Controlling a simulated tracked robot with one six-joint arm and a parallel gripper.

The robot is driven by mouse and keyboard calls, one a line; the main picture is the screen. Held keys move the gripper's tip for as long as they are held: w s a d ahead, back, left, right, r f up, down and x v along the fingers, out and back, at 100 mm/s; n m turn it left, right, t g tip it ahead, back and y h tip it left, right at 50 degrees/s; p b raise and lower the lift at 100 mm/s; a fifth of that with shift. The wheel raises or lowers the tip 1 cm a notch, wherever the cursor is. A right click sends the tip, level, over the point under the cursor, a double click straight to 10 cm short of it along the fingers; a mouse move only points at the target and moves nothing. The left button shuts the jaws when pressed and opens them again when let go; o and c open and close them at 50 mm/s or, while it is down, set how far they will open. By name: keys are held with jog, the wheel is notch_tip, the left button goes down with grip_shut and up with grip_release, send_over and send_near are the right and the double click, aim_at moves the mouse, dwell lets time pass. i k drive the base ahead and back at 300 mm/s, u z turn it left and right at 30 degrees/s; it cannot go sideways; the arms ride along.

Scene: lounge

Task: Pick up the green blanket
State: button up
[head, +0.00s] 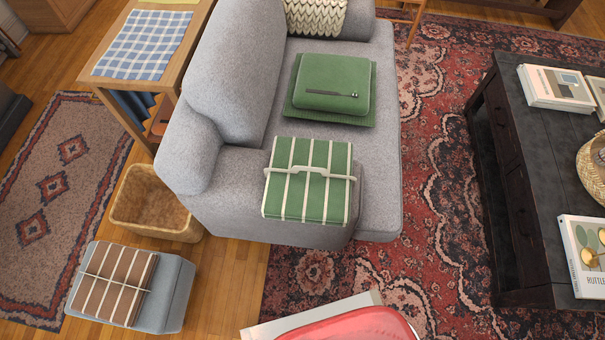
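A folded green blanket with white stripes and a pale strap with a raised handle (304,200) lies on the near armrest of the grey sofa (375,205). Behind it, on the sofa seat, is a plain green folded stack (310,78) with a dark bar across its front; I cannot tell for sure whether it is a blanket or a cushion. A folded brown striped blanket with a strap (120,285) lies on a grey-blue footstool at the lower left. My gripper is not in view.
A wicker basket (150,208) stands on the floor left of the sofa. A wooden side table with a checked cloth (140,45) stands behind it. A dark coffee table (530,190) with books is at right. Patterned rug (440,240) lies clear between sofa and coffee table.

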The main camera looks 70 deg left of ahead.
aim_at(309, 180)
jog(key=u, duration=4)
